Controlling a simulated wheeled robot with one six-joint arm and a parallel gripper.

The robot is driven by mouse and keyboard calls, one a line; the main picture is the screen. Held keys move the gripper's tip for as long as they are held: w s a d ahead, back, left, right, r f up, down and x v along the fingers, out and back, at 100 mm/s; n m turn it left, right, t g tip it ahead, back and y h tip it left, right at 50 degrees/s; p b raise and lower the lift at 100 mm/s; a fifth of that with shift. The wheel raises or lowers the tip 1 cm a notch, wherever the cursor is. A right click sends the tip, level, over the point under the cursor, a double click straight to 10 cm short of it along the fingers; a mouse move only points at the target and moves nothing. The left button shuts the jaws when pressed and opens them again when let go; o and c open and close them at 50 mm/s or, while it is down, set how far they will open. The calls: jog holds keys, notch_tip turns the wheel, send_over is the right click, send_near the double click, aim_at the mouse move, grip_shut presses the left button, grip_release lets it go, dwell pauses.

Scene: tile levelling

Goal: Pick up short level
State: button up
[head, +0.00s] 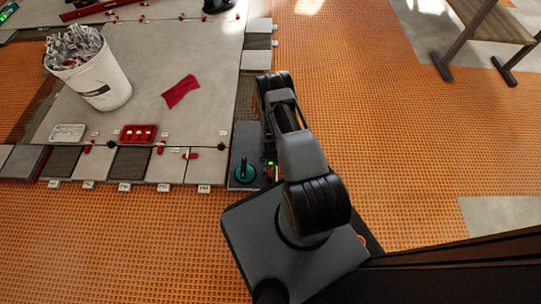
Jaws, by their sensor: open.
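A small red and green object (270,168), perhaps the short level, lies on the grey tile just left of my arm. My arm covers part of it, so its full length is hidden. My gripper (267,148) points down close above or beside it, mostly hidden behind my own arm links. It is open; I cannot tell whether its fingers touch the object. A longer red level (95,6) lies at the top left, and a green-ended one (6,11) shows at the left corner.
A teal-handled suction cup (243,171) stands on the tile left of my gripper. A white bucket (91,78), red cloth (180,91), red tray (138,133) and white tray (68,132) rest on large tiles. A bench (480,35) stands upper right. Orange matting (380,130) is clear.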

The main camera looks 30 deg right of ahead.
jog(key=shift+f, duration=0.55)
jog(key=shift+r, duration=0.1)
jog(key=shift+c, duration=0.3)
grip_shut()
